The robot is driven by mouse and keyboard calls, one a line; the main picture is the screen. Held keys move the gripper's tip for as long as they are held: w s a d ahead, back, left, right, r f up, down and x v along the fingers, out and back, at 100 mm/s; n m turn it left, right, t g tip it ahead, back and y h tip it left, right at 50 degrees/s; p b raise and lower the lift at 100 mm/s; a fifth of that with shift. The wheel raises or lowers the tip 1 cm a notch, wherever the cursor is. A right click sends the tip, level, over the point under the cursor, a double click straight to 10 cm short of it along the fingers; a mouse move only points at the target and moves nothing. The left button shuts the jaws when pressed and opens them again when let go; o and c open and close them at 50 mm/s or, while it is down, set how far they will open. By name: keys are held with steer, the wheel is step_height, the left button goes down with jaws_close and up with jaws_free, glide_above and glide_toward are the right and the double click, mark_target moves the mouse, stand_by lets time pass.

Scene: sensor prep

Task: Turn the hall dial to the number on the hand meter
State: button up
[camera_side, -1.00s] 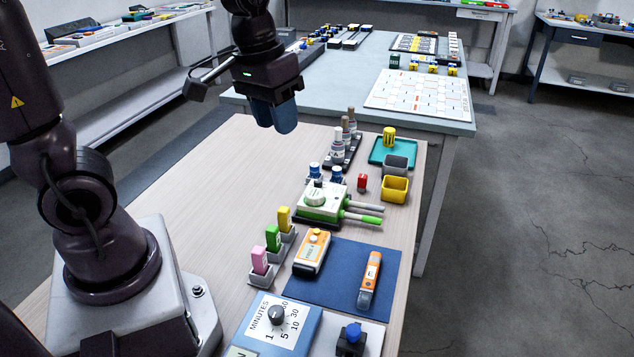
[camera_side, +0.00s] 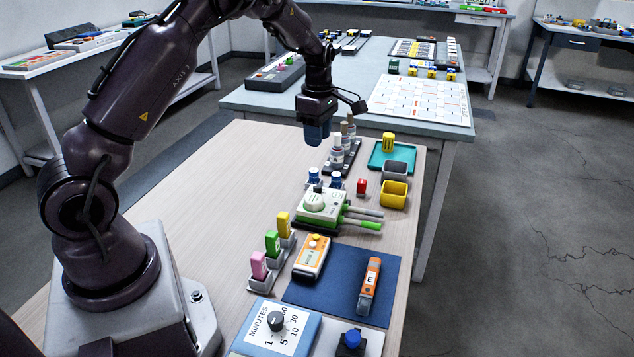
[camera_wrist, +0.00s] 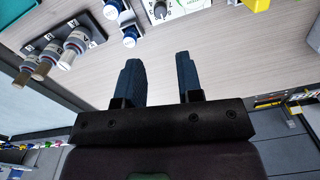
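My gripper (camera_side: 318,134) is above the wooden table near its far end, empty. Its two blue fingers stand apart in the wrist view (camera_wrist: 158,68). A white-and-green box with a round knob (camera_side: 315,201) sits below it, nearer the camera; part of a lettered knob box (camera_wrist: 160,10) shows in the wrist view. An orange-and-white meter (camera_side: 312,258) lies by the blue mat (camera_side: 332,290), and a slim orange handheld (camera_side: 369,286) with a small label lies on it. A panel marked MINUTES (camera_side: 278,325) has a black knob. I cannot tell which is the hall dial; meter digits are unreadable.
Several bottles (camera_side: 338,153) stand in a dark rack close to the gripper. A yellow bin (camera_side: 393,195), a grey bin (camera_side: 397,171) and a teal tray (camera_side: 377,157) are at the right. Pink, green and yellow blocks stand in holders. The table's left part is clear.

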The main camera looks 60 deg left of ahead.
mark_target(317, 185)
step_height(317, 185, down, 13)
steer(key=shift+s+d+r, duration=0.1)
steer(key=shift+s+d, duration=0.05)
steer(key=shift+c, duration=0.5)
jaws_close()
